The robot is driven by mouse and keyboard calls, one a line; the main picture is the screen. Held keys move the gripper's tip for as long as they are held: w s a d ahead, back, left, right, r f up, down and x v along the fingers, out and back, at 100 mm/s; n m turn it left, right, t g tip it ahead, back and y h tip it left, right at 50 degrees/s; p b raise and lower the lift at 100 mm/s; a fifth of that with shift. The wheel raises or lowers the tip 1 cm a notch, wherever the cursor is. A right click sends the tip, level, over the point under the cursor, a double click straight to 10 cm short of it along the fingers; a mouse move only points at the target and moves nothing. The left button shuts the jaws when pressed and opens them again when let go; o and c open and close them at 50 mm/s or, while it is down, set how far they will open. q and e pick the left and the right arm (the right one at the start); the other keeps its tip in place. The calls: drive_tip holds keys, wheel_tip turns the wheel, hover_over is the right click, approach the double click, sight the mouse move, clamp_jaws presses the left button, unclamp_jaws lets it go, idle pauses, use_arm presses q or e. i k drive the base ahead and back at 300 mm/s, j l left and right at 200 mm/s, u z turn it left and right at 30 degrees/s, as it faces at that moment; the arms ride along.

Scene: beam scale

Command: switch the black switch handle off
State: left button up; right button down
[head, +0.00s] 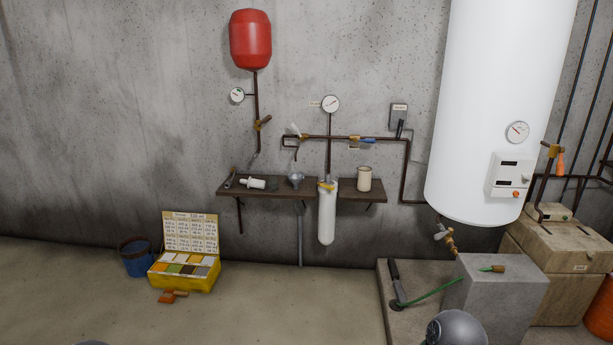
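The black switch handle (399,129) is at the lower part of a small grey wall box (399,112). It is to the right of the middle of the head view, just left of the white tank. The handle looks as if it points down, but it is too small to tell its exact setting. The box has a pale label whose text I cannot read. Neither of my grippers is in the view, and nothing touches the handle.
A dark pipe (407,170) runs beside and below the box. The big white tank (500,100) is to the right. A concrete block (497,300) stands below. The floor at the front middle is clear.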

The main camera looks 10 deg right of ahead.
sight(397, 135)
drive_tip(key=i+z, duration=0.1)
drive_tip(key=i, duration=0.45)
drive_tip(key=i+z, duration=0.1)
drive_tip(key=i, duration=1.05)
drive_tip(key=i+j+z, duration=0.15)
drive_tip(key=i, duration=0.4)
drive_tip(key=i+j+z, duration=0.1)
drive_tip(key=i, duration=0.45)
drive_tip(key=i+j+z, duration=0.1)
drive_tip(key=i, duration=0.45)
